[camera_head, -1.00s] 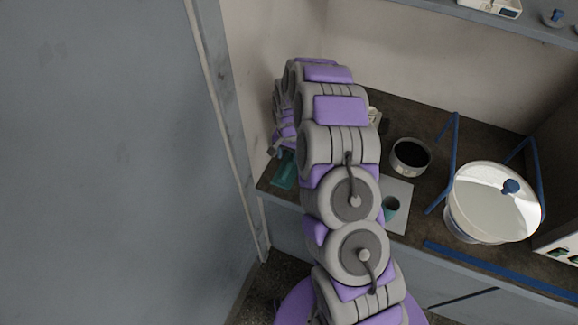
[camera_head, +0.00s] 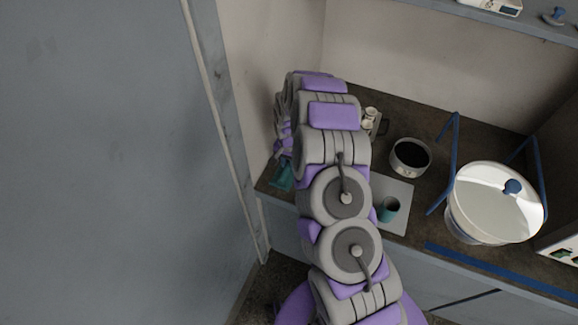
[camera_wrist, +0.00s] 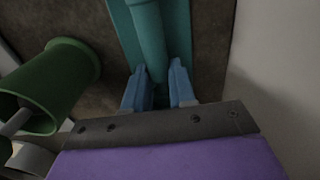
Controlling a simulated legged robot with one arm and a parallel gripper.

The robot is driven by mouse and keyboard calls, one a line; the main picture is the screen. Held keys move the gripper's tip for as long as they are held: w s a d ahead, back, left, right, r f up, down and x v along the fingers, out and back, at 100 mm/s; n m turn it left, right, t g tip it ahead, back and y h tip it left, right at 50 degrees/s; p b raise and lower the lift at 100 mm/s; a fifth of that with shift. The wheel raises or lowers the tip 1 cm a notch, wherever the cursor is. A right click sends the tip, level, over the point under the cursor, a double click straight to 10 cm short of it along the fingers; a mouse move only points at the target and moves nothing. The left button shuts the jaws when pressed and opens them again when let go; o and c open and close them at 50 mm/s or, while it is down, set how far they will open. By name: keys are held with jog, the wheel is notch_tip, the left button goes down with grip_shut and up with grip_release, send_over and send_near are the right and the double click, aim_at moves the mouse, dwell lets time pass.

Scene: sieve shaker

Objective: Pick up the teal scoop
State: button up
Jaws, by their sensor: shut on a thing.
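The teal scoop (camera_head: 283,178) is at the left end of the dark counter, partly hidden behind my arm. In the wrist view its teal handle (camera_wrist: 148,40) runs down between the two blue fingers of my gripper (camera_wrist: 160,92), with the wider teal body behind it. The fingers are shut on the handle. In the head view my gripper (camera_head: 284,157) is just above the scoop and mostly hidden by my arm. I cannot tell whether the scoop is clear of the counter.
A green cylinder (camera_wrist: 62,85) lies close left of my gripper. A teal cup (camera_head: 388,209) stands on a grey plate (camera_head: 398,188). A dark-filled bowl (camera_head: 410,157) and a lidded white pan (camera_head: 492,205) between blue bars are to the right. A wall is close at left.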

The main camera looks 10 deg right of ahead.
aim_at(289, 164)
jog(key=shift+a, duration=0.15)
grip_shut()
notch_tip(289, 164, up, 10)
jog(key=p, duration=0.1)
dwell(0.3)
